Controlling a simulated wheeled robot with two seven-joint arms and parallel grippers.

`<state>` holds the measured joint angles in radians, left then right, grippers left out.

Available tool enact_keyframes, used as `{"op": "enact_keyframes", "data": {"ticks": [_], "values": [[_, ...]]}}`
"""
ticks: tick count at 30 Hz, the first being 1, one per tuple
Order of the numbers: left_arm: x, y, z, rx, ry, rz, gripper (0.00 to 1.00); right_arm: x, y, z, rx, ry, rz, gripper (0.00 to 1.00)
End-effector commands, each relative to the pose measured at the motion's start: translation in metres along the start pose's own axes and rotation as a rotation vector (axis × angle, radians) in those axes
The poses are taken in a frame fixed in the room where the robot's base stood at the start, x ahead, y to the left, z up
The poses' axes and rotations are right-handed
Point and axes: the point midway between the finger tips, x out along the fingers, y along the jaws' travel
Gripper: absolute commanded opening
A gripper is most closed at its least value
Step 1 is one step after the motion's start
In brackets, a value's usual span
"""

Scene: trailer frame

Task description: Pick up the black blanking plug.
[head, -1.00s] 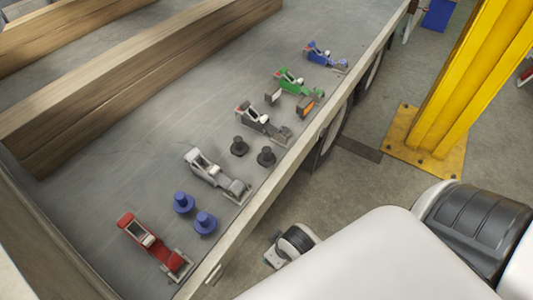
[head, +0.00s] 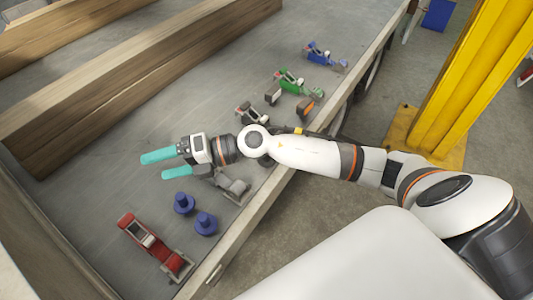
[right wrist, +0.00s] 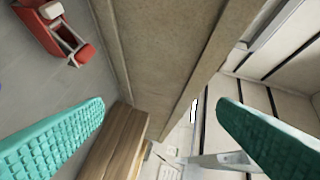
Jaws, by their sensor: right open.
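No black blanking plug shows now in either view. In the earlier head view two black plugs stood on the grey trailer bed (head: 95,215), where my right arm now covers the view. My right gripper (head: 154,167) has two teal fingers, spread apart and empty. It hangs over the bed with its fingers pointing left, to the left of where the black plugs stood. Both teal fingers also show in the right wrist view, with nothing between them. My left gripper is not in view.
Two blue plugs (head: 184,204) stand below my right gripper in the picture. A red coupling (head: 148,242), a partly hidden grey one (head: 235,187), a green one (head: 291,81) and a blue one (head: 322,55) line the bed's edge. Wooden beams (head: 130,85) lie behind; a yellow post (head: 475,80) stands right.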

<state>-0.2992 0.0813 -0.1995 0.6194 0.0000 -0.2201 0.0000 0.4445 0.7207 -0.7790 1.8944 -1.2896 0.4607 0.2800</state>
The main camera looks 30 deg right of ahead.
Motion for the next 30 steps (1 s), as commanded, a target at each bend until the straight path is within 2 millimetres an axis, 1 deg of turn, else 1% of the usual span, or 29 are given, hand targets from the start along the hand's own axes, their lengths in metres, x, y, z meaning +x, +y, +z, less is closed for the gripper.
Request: {"op": "enact_keyframes", "data": {"ticks": [1,2,3,4,5,6,7,8,9,12,15,17,19,23,27,30], "values": [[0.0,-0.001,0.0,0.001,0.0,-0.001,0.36,-0.012,0.022,-0.003,-0.106,-0.099,0.138,0.81],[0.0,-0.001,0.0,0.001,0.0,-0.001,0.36,-0.021,0.037,-0.004,-0.158,-0.157,0.224,0.81],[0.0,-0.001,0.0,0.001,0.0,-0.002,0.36,-0.037,0.056,-0.009,-0.216,-0.226,0.344,0.81],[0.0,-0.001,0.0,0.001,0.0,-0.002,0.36,-0.052,0.071,-0.015,-0.254,-0.272,0.438,0.81],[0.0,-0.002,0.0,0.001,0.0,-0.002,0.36,-0.068,0.085,-0.021,-0.285,-0.312,0.531,0.81],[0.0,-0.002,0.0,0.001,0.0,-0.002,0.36,-0.092,0.1,-0.032,-0.316,-0.355,0.653,0.81],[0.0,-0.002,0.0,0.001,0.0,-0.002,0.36,-0.11,0.11,-0.039,-0.334,-0.383,0.74,0.81],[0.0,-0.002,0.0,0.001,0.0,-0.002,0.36,-0.128,0.118,-0.048,-0.346,-0.405,0.824,0.81],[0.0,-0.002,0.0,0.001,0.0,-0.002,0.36,-0.151,0.126,-0.058,-0.355,-0.428,0.927,0.81],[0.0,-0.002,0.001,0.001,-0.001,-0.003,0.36,-0.201,0.137,-0.079,-0.358,-0.461,1.13,0.81],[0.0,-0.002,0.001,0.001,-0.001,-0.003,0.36,-0.231,0.14,-0.091,-0.348,-0.474,1.251,0.81],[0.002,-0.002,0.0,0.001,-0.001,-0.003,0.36,-0.24,0.142,-0.094,-0.342,-0.478,1.287,0.81],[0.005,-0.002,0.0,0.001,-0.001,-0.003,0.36,-0.243,0.148,-0.094,-0.34,-0.48,1.305,0.81],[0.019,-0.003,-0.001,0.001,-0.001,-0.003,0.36,-0.239,0.167,-0.09,-0.34,-0.482,1.304,0.81],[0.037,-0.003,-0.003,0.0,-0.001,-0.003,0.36,-0.234,0.192,-0.086,-0.34,-0.481,1.303,0.81],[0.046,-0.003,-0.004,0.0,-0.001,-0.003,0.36,-0.231,0.205,-0.085,-0.341,-0.481,1.301,0.81]]}}
